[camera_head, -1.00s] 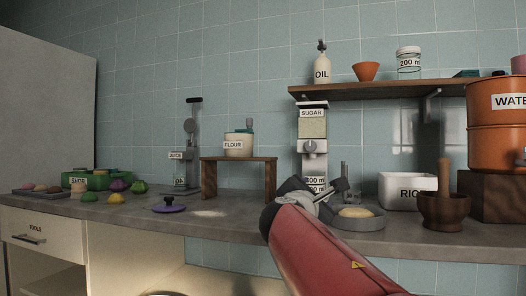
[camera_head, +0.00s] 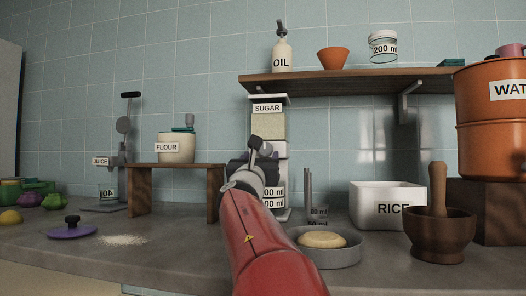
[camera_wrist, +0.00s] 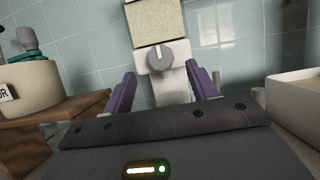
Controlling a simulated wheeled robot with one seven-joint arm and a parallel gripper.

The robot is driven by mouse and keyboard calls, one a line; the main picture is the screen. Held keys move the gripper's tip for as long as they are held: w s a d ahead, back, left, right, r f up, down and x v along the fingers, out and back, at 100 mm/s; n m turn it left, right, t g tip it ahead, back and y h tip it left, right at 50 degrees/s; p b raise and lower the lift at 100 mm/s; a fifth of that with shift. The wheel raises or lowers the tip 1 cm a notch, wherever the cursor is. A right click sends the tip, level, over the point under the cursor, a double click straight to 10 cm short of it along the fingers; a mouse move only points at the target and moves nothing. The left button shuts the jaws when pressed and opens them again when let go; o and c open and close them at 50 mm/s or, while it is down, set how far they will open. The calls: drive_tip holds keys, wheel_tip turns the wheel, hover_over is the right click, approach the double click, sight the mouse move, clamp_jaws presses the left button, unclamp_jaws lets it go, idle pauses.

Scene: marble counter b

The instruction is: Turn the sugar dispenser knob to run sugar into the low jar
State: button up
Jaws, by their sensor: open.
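The sugar dispenser (camera_head: 268,125) stands upright below the wall shelf, with pale sugar in its clear box. Its round grey knob (camera_wrist: 159,58) shows in the wrist view, with its pale pointer roughly upright; my arm hides it in the head view. My gripper (camera_wrist: 160,84) is open and empty. Its purple fingers show at either side below the knob, apart from it. In the head view my gripper (camera_head: 254,157) is in front of the dispenser. Labels ending in "00 ml" (camera_head: 274,192) show at the dispenser's foot, partly behind my arm; which one is the low jar I cannot tell.
A wooden stand (camera_head: 175,172) with the flour pot (camera_head: 177,148) is to the left. A grey dish (camera_head: 330,253), rice box (camera_head: 387,202) and mortar (camera_head: 440,232) are to the right. A purple lid (camera_head: 72,230) and a pale powder patch (camera_head: 122,240) lie at front left.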

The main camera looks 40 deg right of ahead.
sight(264, 149)
drive_tip(key=p+x, duration=0.1)
drive_tip(key=x, duration=0.5)
drive_tip(key=shift+w+d+p, duration=0.1)
drive_tip(key=shift+d+p, duration=0.05)
drive_tip(key=shift+p, duration=0.25)
drive_tip(key=c, duration=1)
drive_tip(key=shift+o, duration=0.2)
drive_tip(key=shift+m+g, duration=0.3)
drive_tip(key=shift+m, duration=0.2)
